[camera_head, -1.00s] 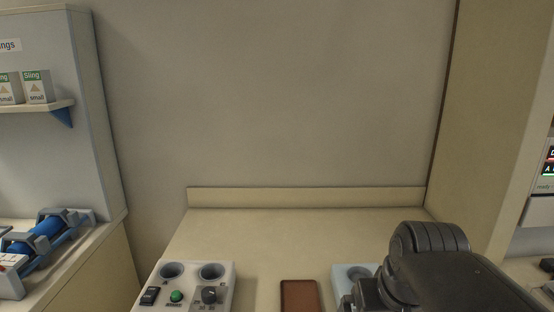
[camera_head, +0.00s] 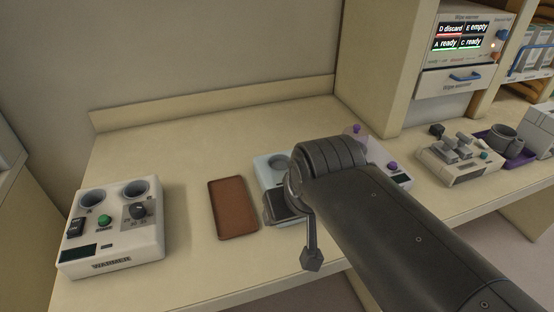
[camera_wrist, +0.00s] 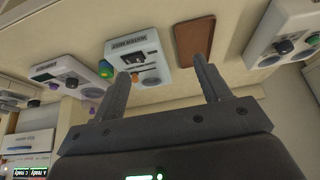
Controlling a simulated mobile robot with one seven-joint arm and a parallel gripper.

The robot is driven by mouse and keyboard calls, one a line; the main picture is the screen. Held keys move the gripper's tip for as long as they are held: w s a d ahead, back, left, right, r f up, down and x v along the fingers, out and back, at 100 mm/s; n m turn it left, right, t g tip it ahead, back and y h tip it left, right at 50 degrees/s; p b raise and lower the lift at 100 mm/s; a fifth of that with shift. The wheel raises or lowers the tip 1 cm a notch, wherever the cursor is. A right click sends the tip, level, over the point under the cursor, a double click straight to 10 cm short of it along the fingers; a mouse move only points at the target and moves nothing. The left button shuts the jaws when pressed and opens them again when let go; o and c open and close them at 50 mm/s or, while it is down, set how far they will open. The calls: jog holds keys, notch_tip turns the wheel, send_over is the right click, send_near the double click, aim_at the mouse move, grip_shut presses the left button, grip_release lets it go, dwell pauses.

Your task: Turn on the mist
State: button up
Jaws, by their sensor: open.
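A pale blue and white box with a round well (camera_head: 268,164) stands on the counter, mostly hidden behind my arm in the head view. The wrist view shows it as a white box (camera_wrist: 140,48) with a dark slot or switch, a small orange part and a grey round part. Its label looks like "water mist" but is hard to read. My gripper (camera_wrist: 160,66) is open and empty, its fingers pointing toward this box. I cannot tell whether a finger touches it.
A brown mat (camera_head: 233,208) lies left of the box, and a warmer (camera_head: 112,228) with knobs stands farther left. A device with purple knobs (camera_head: 392,168) stands right of the box. Farther right are a grey device (camera_head: 460,162) and a wipe warmer (camera_head: 462,50). The back counter is clear.

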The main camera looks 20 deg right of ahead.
jog(key=w+d+g, duration=0.1)
jog(key=w, duration=0.1)
jog(key=w+d+r+g, duration=0.1)
jog(key=w, duration=0.1)
jog(key=w+d+r, duration=0.1)
jog(key=w, duration=0.2)
jog(key=shift+w+d+r+g+y, duration=0.1)
jog(key=shift+d+r+g+y, duration=0.2)
jog(key=shift+d+g, duration=0.1)
jog(key=c, duration=0.9)
jog(key=w+d, duration=0.1)
jog(key=w, duration=0.1)
jog(key=w+d+g, duration=0.1)
jog(key=w+d, duration=0.1)
jog(key=w+d+g+y, duration=0.1)
jog(key=w+d, duration=0.1)
jog(key=shift+w+f, duration=0.1)
jog(key=shift+w, duration=0.3)
grip_shut()
jog(key=shift+w+d+f+g, duration=0.1)
jog(key=shift+w+d+g, duration=0.2)
jog(key=shift+w+d, duration=0.15)
